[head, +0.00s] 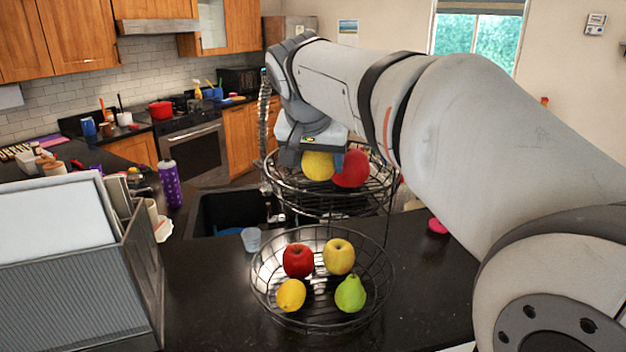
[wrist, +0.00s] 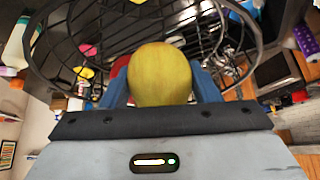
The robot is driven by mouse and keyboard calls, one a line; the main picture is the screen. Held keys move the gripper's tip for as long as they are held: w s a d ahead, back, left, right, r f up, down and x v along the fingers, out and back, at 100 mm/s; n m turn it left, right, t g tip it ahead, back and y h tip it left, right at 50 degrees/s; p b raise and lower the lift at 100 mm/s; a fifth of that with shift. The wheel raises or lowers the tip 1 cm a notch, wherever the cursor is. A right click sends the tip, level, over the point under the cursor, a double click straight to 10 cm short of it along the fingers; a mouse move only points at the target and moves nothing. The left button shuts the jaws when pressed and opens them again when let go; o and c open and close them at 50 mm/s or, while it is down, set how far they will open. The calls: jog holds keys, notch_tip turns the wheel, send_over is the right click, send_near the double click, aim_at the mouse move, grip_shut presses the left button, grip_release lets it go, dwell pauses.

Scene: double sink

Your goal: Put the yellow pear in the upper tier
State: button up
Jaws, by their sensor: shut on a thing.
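My gripper (head: 315,150) is shut on the yellow pear (head: 318,166), which shows just below the jaws at the upper tier (head: 330,205) of the black wire stand. In the wrist view the pear (wrist: 160,75) sits between the blue fingers, with the wire basket (wrist: 60,80) beyond it. I cannot tell whether the pear touches the basket floor. A red fruit (head: 352,168) is in the upper tier right beside the pear, and is mostly hidden behind it in the wrist view.
The lower tier (head: 262,290) holds a red apple (head: 298,260), a yellow apple (head: 339,256), a lemon (head: 291,295) and a green pear (head: 350,294). A grey rack (head: 140,270) stands at left, the sink (head: 215,210) behind.

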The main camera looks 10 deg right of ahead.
jog(key=shift+f, duration=2.45)
jog(key=shift+f, duration=0.15)
jog(key=o, duration=1)
jog(key=shift+o, duration=0.2)
jog(key=shift+r, duration=0.35)
jog(key=b+v, duration=0.1)
jog(key=v, duration=1)
jog(key=shift+s+a+r, duration=0.2)
jog(key=shift+r, duration=0.1)
